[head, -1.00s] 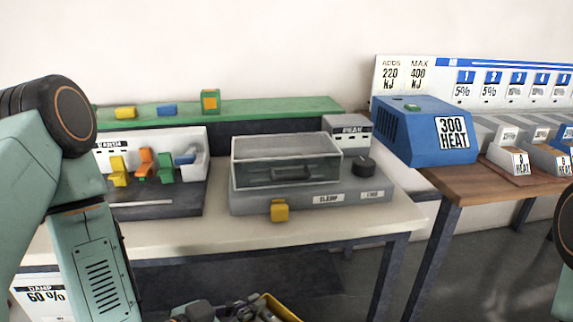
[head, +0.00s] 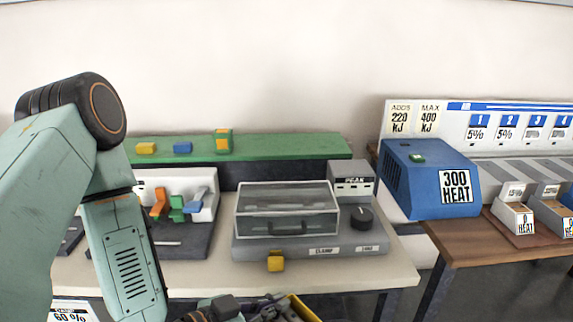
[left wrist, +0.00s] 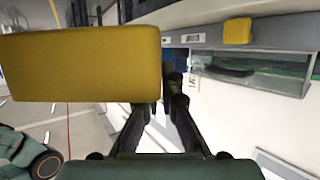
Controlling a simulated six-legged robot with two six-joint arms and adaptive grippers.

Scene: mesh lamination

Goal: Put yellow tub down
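The yellow tub (head: 302,311) shows as a small piece of rim at the bottom edge of the head view, beside my left gripper (head: 262,306). In the left wrist view a broad yellow wall of the tub (left wrist: 80,65) fills the upper left. The fingers of my left gripper (left wrist: 173,85) come together at the wall's right end and appear shut on it. The actual contact is partly hidden. The tub is in front of the bench and its bottom is out of view. My right gripper is not in view.
A pale bench (head: 335,279) carries a clear-lidded clamp press (head: 287,211) with a yellow block (head: 275,262) at its front. Coloured levers (head: 177,208) stand to the left. A blue heater (head: 425,180) sits on a wooden table (head: 465,240) at right. Some bare bench top shows at the front.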

